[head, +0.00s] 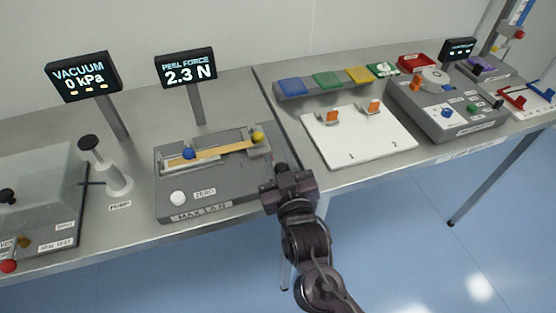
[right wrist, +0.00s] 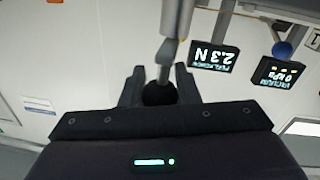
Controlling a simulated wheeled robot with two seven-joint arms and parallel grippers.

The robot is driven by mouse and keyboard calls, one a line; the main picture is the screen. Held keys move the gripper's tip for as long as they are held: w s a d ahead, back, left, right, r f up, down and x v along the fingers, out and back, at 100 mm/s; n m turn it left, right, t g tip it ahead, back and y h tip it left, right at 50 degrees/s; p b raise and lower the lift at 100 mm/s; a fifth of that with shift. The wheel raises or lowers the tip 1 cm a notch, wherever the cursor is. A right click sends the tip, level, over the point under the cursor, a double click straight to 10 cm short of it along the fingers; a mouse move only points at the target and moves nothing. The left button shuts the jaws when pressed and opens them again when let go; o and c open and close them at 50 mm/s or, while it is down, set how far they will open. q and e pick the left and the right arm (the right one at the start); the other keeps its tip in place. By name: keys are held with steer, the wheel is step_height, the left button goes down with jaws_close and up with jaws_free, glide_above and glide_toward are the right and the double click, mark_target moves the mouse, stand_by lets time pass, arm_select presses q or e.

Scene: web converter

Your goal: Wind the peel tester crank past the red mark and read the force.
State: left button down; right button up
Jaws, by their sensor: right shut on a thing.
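The peel tester (head: 235,185) is a grey box at the table's front edge, with a tan strip (head: 222,150), a blue knob (head: 189,153) and a yellow knob (head: 257,137) on top. Its display (head: 185,68) reads PEEL FORCE 2.3 N. It also shows upside down in the right wrist view (right wrist: 213,57). My right gripper (head: 284,176) is at the tester's right end. In the right wrist view it is shut on the black crank knob (right wrist: 159,93), on a grey shaft. The gripper hides the crank in the head view. I cannot make out the red mark. My left gripper is out of view.
A white ZERO button (head: 178,198) is on the tester's front left. The pump (head: 117,182) and vacuum display (head: 83,77) stand left. A white board (head: 358,150) with two orange-topped clips lies close right of my gripper. A grey device (head: 447,110) stands farther right.

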steer(key=n+g+y, duration=0.1)
steer(key=y, duration=0.1)
steer(key=n+g+y, duration=0.1)
steer(key=n+y, duration=0.1)
steer(key=d+n+y, duration=0.1)
steer(key=y, duration=0.1)
steer(key=shift+w+n+g+p, duration=0.3)
steer(key=shift+w+g, duration=0.1)
steer(key=n+g+y, duration=0.2)
steer(key=g+y, duration=0.1)
steer(key=shift+w+d+n, duration=0.1)
steer(key=shift+w+n, duration=0.2)
steer(key=shift+w, duration=0.05)
steer(key=n+g+y+b, duration=0.1)
steer(key=n+g+y, duration=0.1)
steer(key=g, duration=0.1)
steer(key=shift+w+b, duration=0.25)
steer(key=shift+b, duration=0.1)
steer(key=shift+w+n+g+y+b, duration=0.15)
steer(key=shift+n+g+y+b, duration=0.85)
steer(key=shift+n+g, duration=0.6)
steer(key=shift+g, duration=0.4)
steer(key=o, duration=1)
steer(key=shift+c, duration=0.2)
